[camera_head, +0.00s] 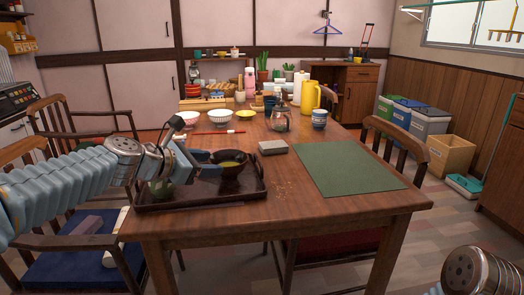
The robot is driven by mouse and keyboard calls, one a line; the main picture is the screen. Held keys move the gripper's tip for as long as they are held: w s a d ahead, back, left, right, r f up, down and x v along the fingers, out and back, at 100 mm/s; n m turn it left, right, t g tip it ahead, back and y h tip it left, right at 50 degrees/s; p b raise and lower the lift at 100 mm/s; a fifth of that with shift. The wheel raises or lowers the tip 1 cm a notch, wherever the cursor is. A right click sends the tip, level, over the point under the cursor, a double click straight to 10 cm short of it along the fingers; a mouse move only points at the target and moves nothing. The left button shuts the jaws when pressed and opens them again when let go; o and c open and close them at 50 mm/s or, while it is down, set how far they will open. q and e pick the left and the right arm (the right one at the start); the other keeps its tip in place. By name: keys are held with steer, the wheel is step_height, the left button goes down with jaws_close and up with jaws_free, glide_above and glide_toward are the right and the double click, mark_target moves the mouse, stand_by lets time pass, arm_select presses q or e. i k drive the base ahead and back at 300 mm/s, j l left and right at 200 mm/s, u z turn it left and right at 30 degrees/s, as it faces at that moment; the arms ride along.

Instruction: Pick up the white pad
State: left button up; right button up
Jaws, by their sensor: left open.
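A small pale block-shaped pad (272,147) lies flat on the wooden table (290,220), between the dark tray and the green mat; it looks like the white pad. My left gripper (200,160) is open over the dark tray, to the left of the pad and apart from it. Its fingers are beside a dark bowl (231,163) with something yellow-green inside; whether they touch the bowl I cannot tell. My right arm shows only at the bottom right corner, and its gripper is out of view.
The dark tray (255,195) also holds a green vessel (162,188), partly behind my left arm. A green mat (345,168) lies right of the pad. A glass pot (280,122), a blue-patterned cup (319,118) and white bowls (220,118) stand behind. The front right tabletop is clear.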

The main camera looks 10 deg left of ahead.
mark_target(277, 146)
steer(key=i+z, duration=0.35)
steer(key=i+l+z, duration=0.15)
steer(key=i, duration=0.6)
